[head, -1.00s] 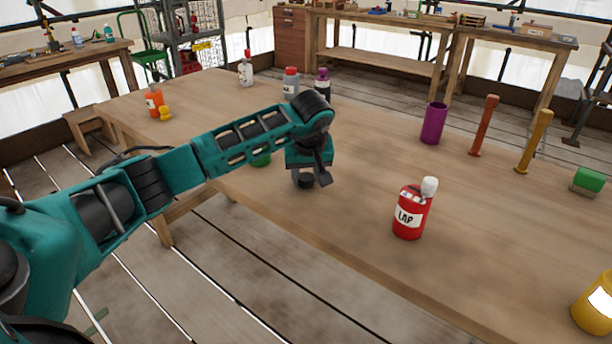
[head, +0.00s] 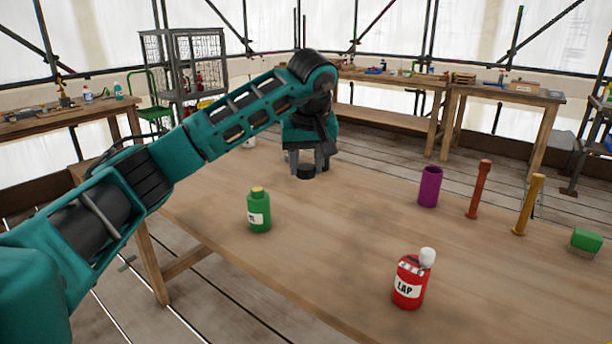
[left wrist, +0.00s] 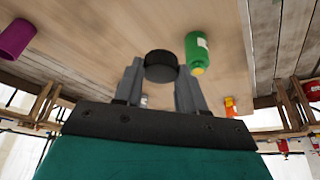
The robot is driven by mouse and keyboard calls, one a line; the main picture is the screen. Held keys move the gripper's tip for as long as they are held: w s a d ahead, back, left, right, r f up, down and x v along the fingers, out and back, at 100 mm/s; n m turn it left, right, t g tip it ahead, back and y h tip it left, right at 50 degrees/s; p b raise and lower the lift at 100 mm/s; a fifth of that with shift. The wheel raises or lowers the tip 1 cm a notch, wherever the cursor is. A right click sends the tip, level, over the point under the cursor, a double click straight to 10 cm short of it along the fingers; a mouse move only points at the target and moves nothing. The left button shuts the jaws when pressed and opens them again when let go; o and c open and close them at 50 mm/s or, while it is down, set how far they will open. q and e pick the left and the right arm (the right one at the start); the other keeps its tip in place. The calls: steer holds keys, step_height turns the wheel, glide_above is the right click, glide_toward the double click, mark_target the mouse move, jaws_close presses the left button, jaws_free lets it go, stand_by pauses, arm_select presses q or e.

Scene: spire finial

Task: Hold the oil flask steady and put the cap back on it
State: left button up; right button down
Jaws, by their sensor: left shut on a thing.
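My left gripper (head: 307,166) is shut on a round black cap (head: 306,172), held above the table. In the left wrist view the cap (left wrist: 160,66) sits between the two grey fingertips. A green flask (head: 259,212) with a pale label and a yellow top stands upright on the table, left of and nearer than the gripper in the head view. Its label is too small to read. The flask also shows in the left wrist view (left wrist: 197,52), apart from the cap. My right gripper is not in view.
A red can marked LAP (head: 409,285) stands near the front edge of the wooden table (head: 340,230). A purple cylinder (head: 429,187), a red-brown post (head: 479,190), a yellow post (head: 528,205) and a green block (head: 586,240) stand right. The table between flask and can is clear.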

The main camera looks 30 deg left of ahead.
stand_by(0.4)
arm_select(q)
steer(key=s+d+f+m+t+h, duration=0.1)
steer(key=s+d+f+m+h, duration=0.2)
steer(key=s+d+f+m, duration=0.5)
steer(key=s+d+f, duration=0.5)
steer(key=s+d, duration=0.1)
steer(key=d, duration=0.1)
steer(key=shift+s+d+f, duration=0.15)
steer(key=shift+s+f, duration=0.15)
steer(key=shift+s, duration=0.05)
